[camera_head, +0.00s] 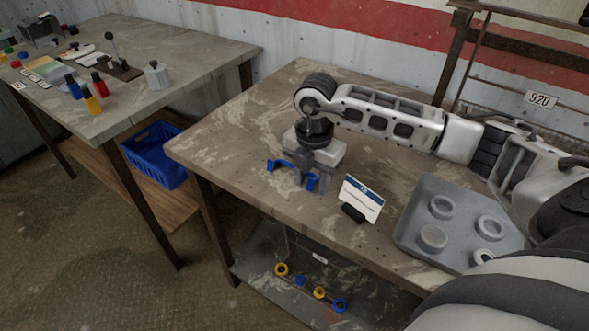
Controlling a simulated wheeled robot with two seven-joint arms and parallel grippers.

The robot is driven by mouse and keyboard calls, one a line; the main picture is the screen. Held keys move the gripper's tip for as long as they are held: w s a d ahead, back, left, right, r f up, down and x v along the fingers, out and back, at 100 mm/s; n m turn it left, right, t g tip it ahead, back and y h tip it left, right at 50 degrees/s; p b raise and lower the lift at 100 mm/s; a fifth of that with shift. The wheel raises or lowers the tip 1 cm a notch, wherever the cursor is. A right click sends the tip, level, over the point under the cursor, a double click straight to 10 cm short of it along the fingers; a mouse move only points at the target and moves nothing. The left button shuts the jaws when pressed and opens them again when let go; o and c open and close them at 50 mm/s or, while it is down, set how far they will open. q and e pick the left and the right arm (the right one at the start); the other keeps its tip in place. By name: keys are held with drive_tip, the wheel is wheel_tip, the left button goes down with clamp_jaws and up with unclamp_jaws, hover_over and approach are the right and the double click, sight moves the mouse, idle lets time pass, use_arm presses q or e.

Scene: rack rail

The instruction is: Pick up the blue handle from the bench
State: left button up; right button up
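The blue handle (278,165) is on the bench (235,150), near its front left part. One blue end shows left of my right gripper and another blue part shows just below it; the middle is hidden behind the fingers. My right gripper (308,178) points down right at the handle, its grey fingers overlapping it in the picture. I cannot tell whether the fingers are closed on it or only around it. My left gripper is not in view.
A white card in a dark stand (361,198) stands just right of the gripper. A grey tray (408,232) with several round grey parts lies farther right. A lower shelf (262,262) holds blue and yellow rings. Another table (190,60) with small items stands left, a blue crate (155,160) under it.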

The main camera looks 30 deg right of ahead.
clamp_jaws()
drive_tip(key=shift+r, duration=0.2)
